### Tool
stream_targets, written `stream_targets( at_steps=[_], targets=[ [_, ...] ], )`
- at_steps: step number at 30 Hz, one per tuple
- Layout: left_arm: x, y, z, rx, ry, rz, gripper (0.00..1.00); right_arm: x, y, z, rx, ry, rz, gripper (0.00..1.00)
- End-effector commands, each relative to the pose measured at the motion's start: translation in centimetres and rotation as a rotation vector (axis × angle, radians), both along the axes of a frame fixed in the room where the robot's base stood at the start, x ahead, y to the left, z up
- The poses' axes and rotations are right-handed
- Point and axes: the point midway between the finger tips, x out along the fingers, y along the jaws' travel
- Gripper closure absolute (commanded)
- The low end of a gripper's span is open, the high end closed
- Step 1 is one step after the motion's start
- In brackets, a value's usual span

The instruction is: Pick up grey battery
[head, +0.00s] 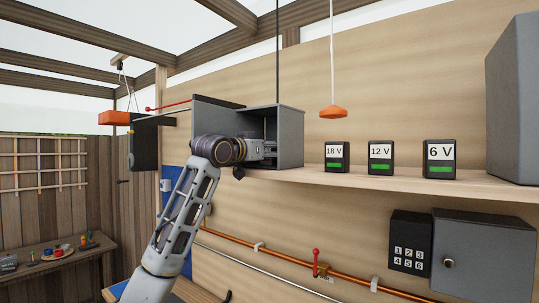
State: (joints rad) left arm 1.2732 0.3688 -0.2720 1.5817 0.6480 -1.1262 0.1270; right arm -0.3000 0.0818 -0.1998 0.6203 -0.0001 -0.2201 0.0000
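My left arm comes up from the lower left, and its gripper (268,151) reaches into an open grey box (290,137) on the shelf. The fingers are small and partly lost against the box's inside, so I cannot tell whether they are open or shut, or whether they hold anything. I cannot make out a grey battery; the box's inside is partly hidden by my wrist. My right gripper is not in view.
Dark blocks marked 18 V (337,152), 12 V (380,153) and 6 V (439,153) stand on the shelf (400,180). A large grey cabinet (512,100) stands at right. An orange pull handle (333,112) hangs above. A keypad (410,240) and grey safe (485,255) are below.

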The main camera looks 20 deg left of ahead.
Motion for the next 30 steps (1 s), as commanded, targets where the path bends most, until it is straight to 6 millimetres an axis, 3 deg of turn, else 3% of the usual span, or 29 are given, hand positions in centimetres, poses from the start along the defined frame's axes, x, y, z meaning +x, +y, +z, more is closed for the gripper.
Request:
stream_targets(
  at_steps=[3,16,30],
  targets=[
    [-0.02,0.02,0.01,0.000,0.000,0.000,0.32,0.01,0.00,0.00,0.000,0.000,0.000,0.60],
    [-0.02,0.03,0.01,0.000,0.000,0.000,0.87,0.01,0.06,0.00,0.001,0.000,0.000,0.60],
    [-0.20,0.03,0.34,-0.001,-0.002,0.000,0.87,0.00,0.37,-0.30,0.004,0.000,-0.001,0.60]
  ],
)
